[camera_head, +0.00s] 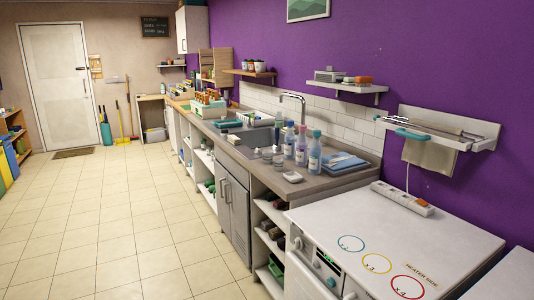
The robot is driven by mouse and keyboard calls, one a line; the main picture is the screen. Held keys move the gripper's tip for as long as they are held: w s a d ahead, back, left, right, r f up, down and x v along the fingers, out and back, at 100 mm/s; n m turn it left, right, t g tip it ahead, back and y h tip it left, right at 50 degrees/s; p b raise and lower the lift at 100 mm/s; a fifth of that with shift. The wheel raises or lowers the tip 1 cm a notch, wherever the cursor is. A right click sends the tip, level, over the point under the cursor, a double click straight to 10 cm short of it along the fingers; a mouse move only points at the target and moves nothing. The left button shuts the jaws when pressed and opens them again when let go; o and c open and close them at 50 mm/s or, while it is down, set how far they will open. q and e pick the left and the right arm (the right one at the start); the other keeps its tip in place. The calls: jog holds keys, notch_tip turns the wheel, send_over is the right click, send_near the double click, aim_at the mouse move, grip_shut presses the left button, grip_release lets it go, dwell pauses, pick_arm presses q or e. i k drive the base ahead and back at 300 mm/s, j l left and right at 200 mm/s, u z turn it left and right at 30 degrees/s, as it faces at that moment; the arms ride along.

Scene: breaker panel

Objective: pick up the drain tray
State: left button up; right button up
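A flat teal tray-like item (228,123) lies on the counter just left of the sink (250,138). It is small and partly crowded by other items, so I cannot tell for sure that it is the drain tray. Neither of my grippers is in this view.
A white appliance (350,220) with coloured rings and a power strip (402,198) stands in front at right. The tiled floor (120,225) at left is clear.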

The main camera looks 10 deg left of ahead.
aim_at(232, 122)
jog(key=i+j+u, duration=0.65)
jog(key=i+u, duration=0.6)
jog(key=i, duration=0.25)
jog(key=i+j, duration=0.1)
jog(key=i, duration=1.3)
jog(key=i+j, duration=0.1)
jog(key=i, duration=1.3)
jog(key=i+z, duration=0.2)
jog(key=i, duration=0.4)
jog(key=i+j+z, duration=0.15)
jog(key=i, duration=0.4)
jog(key=i+z, duration=0.3)
jog(key=z, duration=0.15)
jog(key=i+j+z, duration=0.15)
jog(key=z, duration=0.3)
jog(key=i+j+z, duration=0.25)
jog(key=z, duration=0.2)
jog(key=i+j+z, duration=0.15)
jog(key=i+z, duration=0.15)
jog(key=i+j+z, duration=0.3)
jog(key=k+l, duration=0.05)
jog(key=l, duration=0.05)
